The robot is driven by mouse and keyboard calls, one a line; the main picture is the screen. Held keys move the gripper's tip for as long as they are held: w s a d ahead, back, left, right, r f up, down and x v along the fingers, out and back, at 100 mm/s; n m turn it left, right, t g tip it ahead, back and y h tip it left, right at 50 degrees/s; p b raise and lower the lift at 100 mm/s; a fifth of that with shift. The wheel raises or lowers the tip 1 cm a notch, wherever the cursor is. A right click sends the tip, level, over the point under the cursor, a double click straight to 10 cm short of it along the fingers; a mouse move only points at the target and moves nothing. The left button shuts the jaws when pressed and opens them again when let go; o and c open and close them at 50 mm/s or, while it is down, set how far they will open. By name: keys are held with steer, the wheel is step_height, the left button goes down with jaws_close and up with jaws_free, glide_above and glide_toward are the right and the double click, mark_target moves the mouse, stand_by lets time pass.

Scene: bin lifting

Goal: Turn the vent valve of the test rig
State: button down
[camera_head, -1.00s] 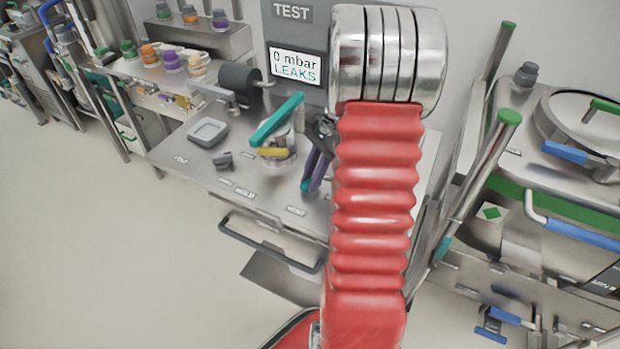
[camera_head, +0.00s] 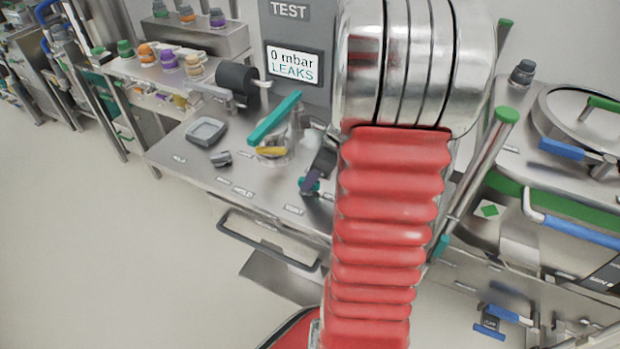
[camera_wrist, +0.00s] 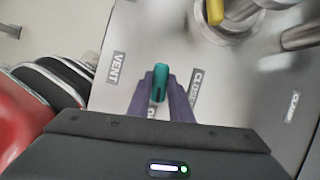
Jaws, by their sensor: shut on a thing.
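The vent valve's small teal handle (camera_wrist: 159,82) is between the two purple fingers of my gripper (camera_wrist: 160,92) in the wrist view. My gripper is shut on it. A VENT label (camera_wrist: 117,68) lies left of the handle, and a partly hidden CLOSED label (camera_wrist: 197,88) lies to its right. A third label under the fingers is mostly covered. In the head view, my gripper (camera_head: 311,182) is low over the test rig's steel top (camera_head: 190,160), partly hidden by my red arm. The rig's display (camera_head: 294,66) reads 0 mbar LEAKS.
Left of my gripper stand a long teal lever (camera_head: 275,118) and a yellow handle (camera_head: 271,151) by a round fitting. A grey tray (camera_head: 206,131) lies farther left. A dark rail (camera_head: 268,240) runs along the front. A steel vessel (camera_head: 585,120) stands at the right.

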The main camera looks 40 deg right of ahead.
steer(key=shift+m+h, duration=0.3)
steer(key=shift+m, duration=0.5)
steer(key=shift+a, duration=0.1)
steer(key=c, duration=1.6)
jaws_free()
steer(key=shift+r, duration=0.15)
steer(key=v, duration=1.3)
steer(key=shift+s+r, duration=0.1)
steer(key=shift+s, duration=0.3)
